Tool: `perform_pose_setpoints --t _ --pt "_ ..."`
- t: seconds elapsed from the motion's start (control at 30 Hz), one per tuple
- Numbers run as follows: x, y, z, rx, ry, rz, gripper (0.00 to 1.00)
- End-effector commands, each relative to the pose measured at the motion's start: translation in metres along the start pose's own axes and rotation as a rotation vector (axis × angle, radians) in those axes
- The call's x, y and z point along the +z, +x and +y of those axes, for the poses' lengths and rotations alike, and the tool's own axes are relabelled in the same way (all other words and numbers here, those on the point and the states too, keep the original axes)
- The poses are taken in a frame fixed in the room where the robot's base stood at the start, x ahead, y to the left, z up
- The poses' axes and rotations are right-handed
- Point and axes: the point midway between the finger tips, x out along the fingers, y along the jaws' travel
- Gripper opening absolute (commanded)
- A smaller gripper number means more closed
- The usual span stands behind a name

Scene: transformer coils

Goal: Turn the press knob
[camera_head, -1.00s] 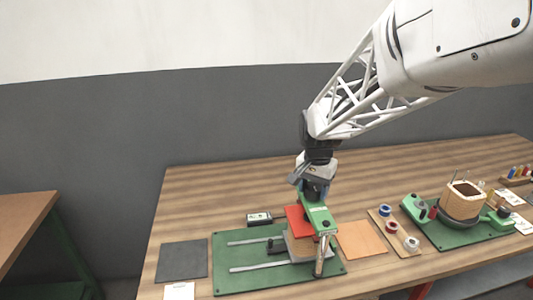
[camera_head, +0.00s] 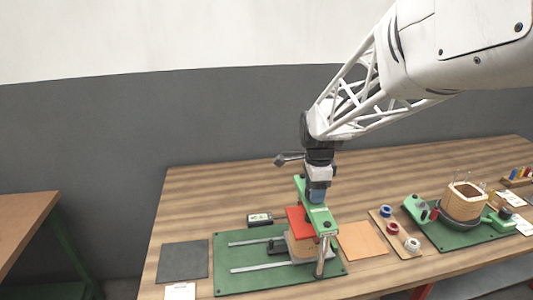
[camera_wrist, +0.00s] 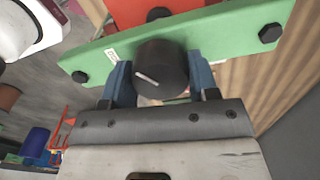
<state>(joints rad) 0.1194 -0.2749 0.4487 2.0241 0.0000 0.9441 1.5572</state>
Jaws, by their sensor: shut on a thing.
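The press stands on a green base plate (camera_head: 225,277) near the table's front. It has a green crossbar (camera_head: 318,216), a red plate (camera_head: 297,222) under the bar, and a tan block below. The black press knob (camera_wrist: 160,68) with a white pointer line sits on the green crossbar in the wrist view. My gripper (camera_head: 317,194) points down over the crossbar. Its blue fingers sit on both sides of the knob and are shut on it. In the head view the gripper hides the knob.
A small meter (camera_head: 259,218) lies behind the base plate. A dark mat (camera_head: 183,261) is left and an orange sheet (camera_head: 361,240) right. Further right are a spool board (camera_head: 399,246) and a green winding station (camera_head: 459,236). The table's back is clear.

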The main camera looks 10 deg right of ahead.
Motion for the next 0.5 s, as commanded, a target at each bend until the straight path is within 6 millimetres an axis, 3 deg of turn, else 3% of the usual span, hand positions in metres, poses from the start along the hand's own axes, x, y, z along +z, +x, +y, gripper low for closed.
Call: perform_pose_setpoints --t 0.5 --pt "0.0000 -0.0013 -0.0004 -0.002 0.295 0.000 0.31"
